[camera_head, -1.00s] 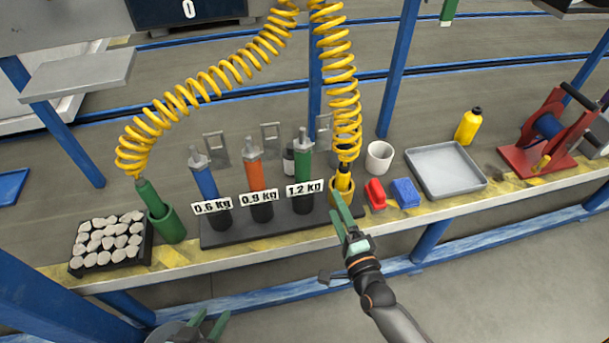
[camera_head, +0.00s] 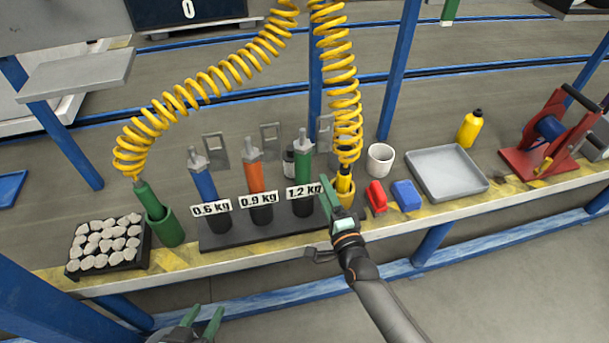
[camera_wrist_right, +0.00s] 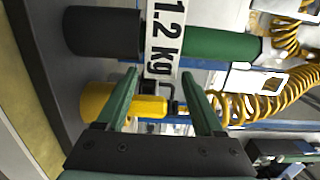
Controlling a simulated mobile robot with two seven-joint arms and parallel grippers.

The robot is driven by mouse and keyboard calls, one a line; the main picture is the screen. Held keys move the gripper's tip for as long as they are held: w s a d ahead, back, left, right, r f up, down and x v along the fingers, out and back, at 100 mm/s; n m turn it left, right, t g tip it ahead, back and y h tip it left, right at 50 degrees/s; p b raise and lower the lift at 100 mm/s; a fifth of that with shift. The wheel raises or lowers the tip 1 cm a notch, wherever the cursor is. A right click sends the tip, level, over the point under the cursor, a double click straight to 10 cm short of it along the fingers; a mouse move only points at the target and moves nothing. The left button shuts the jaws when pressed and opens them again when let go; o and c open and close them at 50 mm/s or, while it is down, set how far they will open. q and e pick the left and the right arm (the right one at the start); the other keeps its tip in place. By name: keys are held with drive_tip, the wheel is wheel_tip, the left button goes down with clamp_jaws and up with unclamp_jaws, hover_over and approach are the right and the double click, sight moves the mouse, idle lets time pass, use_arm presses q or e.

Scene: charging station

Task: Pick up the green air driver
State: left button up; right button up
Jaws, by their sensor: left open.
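The green air driver (camera_head: 147,198) stands upright in a green holder (camera_head: 168,229) at the left of the bench, with a yellow coiled hose (camera_head: 190,92) on its top. A yellow driver (camera_head: 345,184) stands in a yellow holder at the right end of the dark rack. My right gripper (camera_head: 327,196) is at this yellow driver; in the right wrist view its open fingers (camera_wrist_right: 163,88) lie on either side of the yellow driver (camera_wrist_right: 150,106). Contact is unclear. My left gripper (camera_head: 202,318) is open and empty at the bottom edge, below the bench front and apart from the green driver.
Blue, orange and green drivers stand in the dark rack (camera_head: 240,240) behind weight labels. A black tray (camera_head: 75,265) of pale pieces sits left of the green holder. A red block (camera_head: 376,195), blue block (camera_head: 406,195), white cup (camera_head: 380,159) and grey tray (camera_head: 446,172) lie to the right.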

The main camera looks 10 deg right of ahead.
clamp_jaws()
idle(0.3)
idle(0.7)
drive_tip(key=shift+w+r, duration=0.1)
drive_tip(key=shift+r, duration=0.2)
